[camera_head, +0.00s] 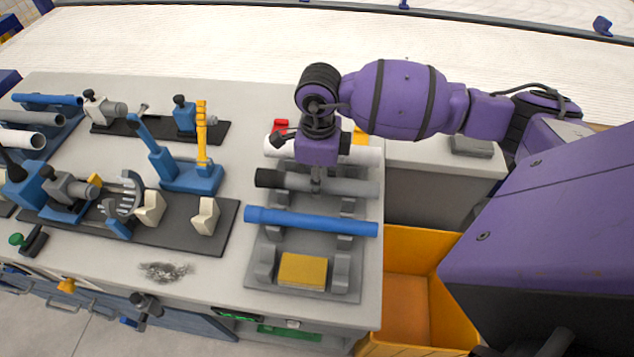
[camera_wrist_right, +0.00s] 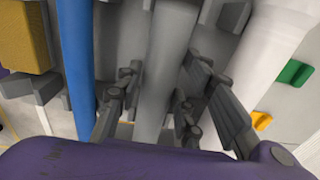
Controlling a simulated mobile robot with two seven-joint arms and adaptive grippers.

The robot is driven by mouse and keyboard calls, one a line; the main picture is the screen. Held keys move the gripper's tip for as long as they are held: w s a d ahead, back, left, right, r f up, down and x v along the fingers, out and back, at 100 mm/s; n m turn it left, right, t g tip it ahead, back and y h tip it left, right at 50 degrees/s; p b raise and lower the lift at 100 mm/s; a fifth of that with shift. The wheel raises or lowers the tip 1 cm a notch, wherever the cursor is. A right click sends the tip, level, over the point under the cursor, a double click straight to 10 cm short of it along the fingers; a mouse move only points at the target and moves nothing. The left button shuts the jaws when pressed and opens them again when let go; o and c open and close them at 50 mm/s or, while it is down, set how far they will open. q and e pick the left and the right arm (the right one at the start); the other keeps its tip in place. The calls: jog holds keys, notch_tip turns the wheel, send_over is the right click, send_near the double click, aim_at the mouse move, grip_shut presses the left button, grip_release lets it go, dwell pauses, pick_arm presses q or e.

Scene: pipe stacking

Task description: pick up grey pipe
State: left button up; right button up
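The grey pipe (camera_head: 353,186) lies across the rack on the workbench, between a blue pipe (camera_head: 310,221) and a white pipe (camera_head: 365,155). Its left end is dark. My right gripper (camera_head: 316,187) points down at the middle of the grey pipe and hides a small part of it. In the right wrist view, the grey pipe (camera_wrist_right: 166,65) runs between the two spread fingers of the right gripper (camera_wrist_right: 160,88). Gaps show on both sides, so the gripper is open around or just above it; the exact height is unclear. My left gripper is not in view.
The rack (camera_head: 258,287) has upright holders and a yellow block (camera_head: 303,270) at its front. Clamps and tools stand on a dark plate (camera_head: 188,238) to the left. More pipes lie at the far left. An orange bin (camera_head: 453,306) stands right of the bench.

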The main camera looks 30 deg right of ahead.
jog(key=c, duration=0.7)
jog(key=shift+o, duration=0.2)
jog(key=shift+r, duration=0.15)
